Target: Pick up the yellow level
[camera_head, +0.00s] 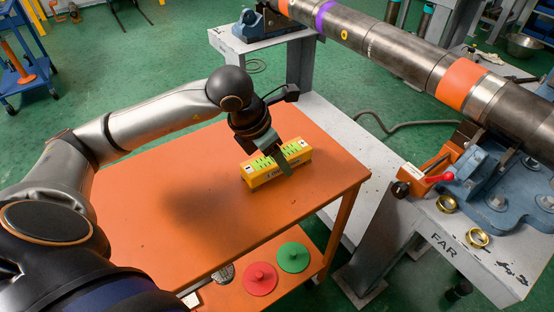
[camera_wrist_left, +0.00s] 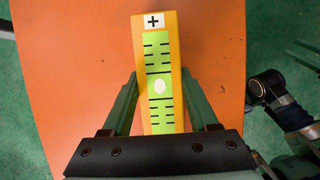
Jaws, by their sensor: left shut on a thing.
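The yellow level (camera_head: 262,181) is a block with a green marked top face, over the orange table (camera_head: 190,225) near its right side. In the left wrist view the level (camera_wrist_left: 151,48) shows a plus sign, black marks and a white oval. My left gripper (camera_head: 283,163) comes down over the level from above. Its two green fingers (camera_wrist_left: 160,92) lie on either side of the level, shut on it. The fingertip contact is partly hidden. I cannot tell whether the level touches the table. My right gripper is not seen.
A red disc (camera_head: 260,279) and a green disc (camera_head: 293,257) lie on the lower shelf. A large pipe (camera_head: 400,50) runs across the upper right over grey stands. The table's left part is clear.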

